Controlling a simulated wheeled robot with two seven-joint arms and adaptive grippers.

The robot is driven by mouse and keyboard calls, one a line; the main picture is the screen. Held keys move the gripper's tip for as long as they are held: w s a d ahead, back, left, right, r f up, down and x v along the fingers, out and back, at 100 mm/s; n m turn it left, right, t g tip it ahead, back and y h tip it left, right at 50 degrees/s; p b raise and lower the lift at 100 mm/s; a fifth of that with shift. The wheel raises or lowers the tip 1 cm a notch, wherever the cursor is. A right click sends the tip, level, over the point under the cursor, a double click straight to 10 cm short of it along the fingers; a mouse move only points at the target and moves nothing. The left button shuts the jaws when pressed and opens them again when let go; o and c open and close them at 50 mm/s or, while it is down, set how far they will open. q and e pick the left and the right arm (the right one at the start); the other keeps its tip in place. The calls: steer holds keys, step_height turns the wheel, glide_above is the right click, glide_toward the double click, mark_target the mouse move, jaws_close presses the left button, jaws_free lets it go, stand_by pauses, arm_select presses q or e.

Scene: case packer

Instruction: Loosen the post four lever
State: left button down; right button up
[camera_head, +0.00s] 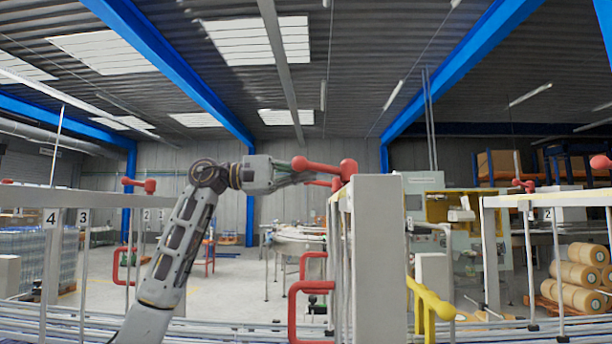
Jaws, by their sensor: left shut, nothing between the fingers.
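My left gripper (298,179) is shut and empty. It reaches in from the left, pointing right, and its fingertips are at a red lever (322,167) on top of the grey post (377,255) in the middle. The lever's long arm points left, over the fingers, and its thicker end sits at the post's top. I cannot tell whether the fingers touch it. No number shows on this post. A plate reading 4 (52,218) is on the frame at the far left, and another red lever (140,185) shows there. My right gripper is out of view.
A plate reading 3 (83,217) is beside the 4. Red handles (293,314) hang left of the middle post, and a yellow handle (430,302) is to its right. Another red lever (523,184) tops the right frame (550,200). Conveyor rails cross the bottom.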

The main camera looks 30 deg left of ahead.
mark_target(303, 168)
arm_select(q)
steer(key=shift+t+y, duration=0.3)
steer(key=shift+t, duration=0.1)
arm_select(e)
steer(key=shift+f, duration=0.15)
arm_select(q)
steer(key=shift+s+d+n+t+y+b, duration=0.35)
steer(key=shift+s+n+t+y+b, duration=0.1)
steer(key=shift+s+n+t+y, duration=0.25)
steer(key=shift+s+d+n+t+y+b, duration=0.35)
steer(key=shift+s+n+t+y, duration=0.2)
steer(key=shift+s, duration=0.25)
steer(key=shift+s+d+h, duration=0.25)
steer(key=shift+s+d, duration=0.05)
steer(key=shift+s, duration=0.15)
steer(key=shift+s+d+p, duration=0.35)
steer(key=shift+s+d, duration=0.8)
steer(key=shift+d, duration=0.25)
steer(key=shift+s+d, duration=0.2)
steer(key=shift+d, duration=0.3)
steer(key=shift+s+d, duration=0.15)
steer(key=shift+d, duration=0.6)
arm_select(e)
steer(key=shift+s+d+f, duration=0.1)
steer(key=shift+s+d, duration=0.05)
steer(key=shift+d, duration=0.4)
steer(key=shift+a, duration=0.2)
